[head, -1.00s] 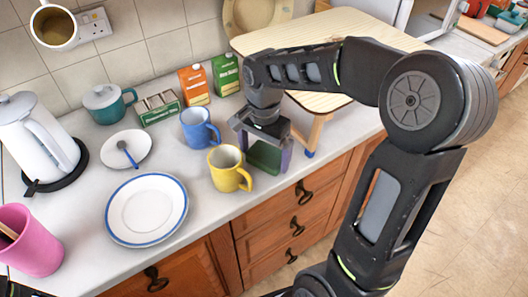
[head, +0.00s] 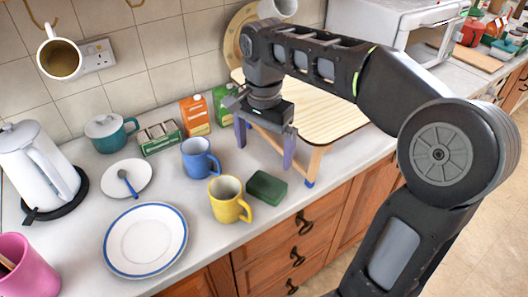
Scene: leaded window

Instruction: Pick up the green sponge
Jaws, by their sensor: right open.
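The green sponge (head: 266,187) lies flat on the grey worktop, near its front edge, just right of the yellow mug (head: 229,201). My right gripper (head: 264,151) is open above and behind the sponge, with its two purple fingers pointing down and nothing between them. The fingers are apart from the sponge, which is in full view. My left gripper is not in the head view.
A small wooden table (head: 322,115) stands right behind the gripper. A blue mug (head: 199,158), cartons (head: 195,116) and a plate (head: 146,240) are to the left. The worktop's front edge is close to the sponge.

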